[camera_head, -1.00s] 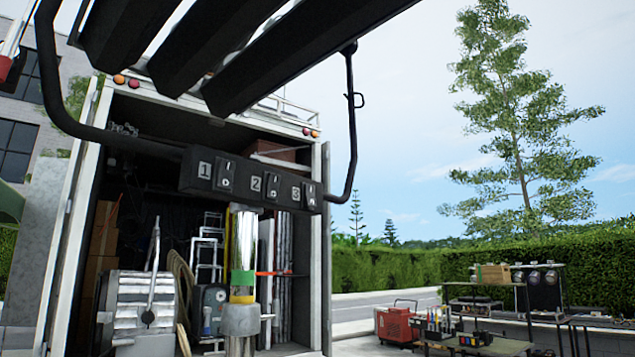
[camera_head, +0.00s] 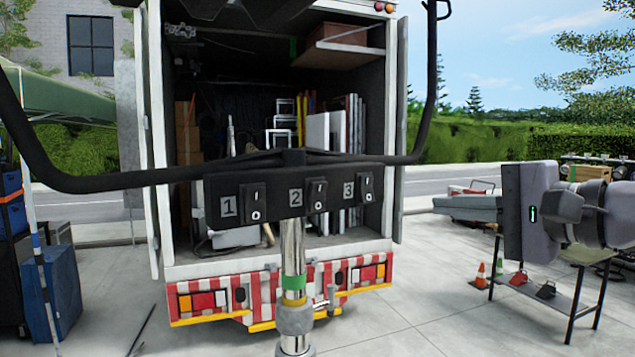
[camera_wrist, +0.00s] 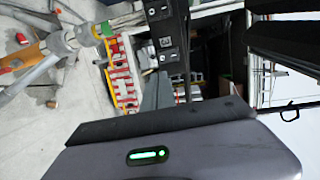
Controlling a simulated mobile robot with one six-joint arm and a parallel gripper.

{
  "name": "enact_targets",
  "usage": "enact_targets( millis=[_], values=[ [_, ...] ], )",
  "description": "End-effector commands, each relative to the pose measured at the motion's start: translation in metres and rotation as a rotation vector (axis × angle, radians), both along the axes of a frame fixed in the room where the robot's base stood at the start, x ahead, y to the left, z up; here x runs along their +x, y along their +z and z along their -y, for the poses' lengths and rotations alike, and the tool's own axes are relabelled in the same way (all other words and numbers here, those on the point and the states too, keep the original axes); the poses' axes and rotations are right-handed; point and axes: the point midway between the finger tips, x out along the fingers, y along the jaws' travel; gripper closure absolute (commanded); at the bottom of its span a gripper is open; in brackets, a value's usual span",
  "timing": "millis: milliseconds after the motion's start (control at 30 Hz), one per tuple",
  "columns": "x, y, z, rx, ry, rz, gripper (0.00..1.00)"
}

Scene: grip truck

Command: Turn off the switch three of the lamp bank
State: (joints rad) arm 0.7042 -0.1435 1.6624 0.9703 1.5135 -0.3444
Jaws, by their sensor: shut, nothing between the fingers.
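The lamp bank's black switch box (camera_head: 277,205) hangs on a dark curved bar in the middle of the head view. It carries three numbered rocker switches. Switch three (camera_head: 366,189) is the rightmost, beside its "3" label; switch two (camera_head: 317,196) and switch one (camera_head: 254,204) are to its left. I cannot tell which way the rockers are pressed. My gripper (camera_head: 440,203) is right of the box, fingers shut and pointing left, apart from switch three.
A shiny metal stand (camera_head: 293,250) is below the box. The dark curved bar (camera_head: 105,183) runs left and rises at both ends. The open truck (camera_head: 270,262) is behind. A small table (camera_head: 545,300) and traffic cones are lower right. Open air separates gripper and box.

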Motion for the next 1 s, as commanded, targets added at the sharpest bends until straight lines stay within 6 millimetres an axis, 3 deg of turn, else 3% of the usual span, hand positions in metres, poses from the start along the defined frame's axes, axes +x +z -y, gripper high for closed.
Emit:
enact_targets(
  millis=[367,800,1000],
  values=[
    [0.009,-0.002,-0.007,0.0,0.004,-0.003,1.0],
    [0.087,-0.014,-0.057,0.0,0.005,-0.005,1.0],
    [0.111,-0.018,-0.07,-0.001,0.002,-0.003,1.0]
  ],
)
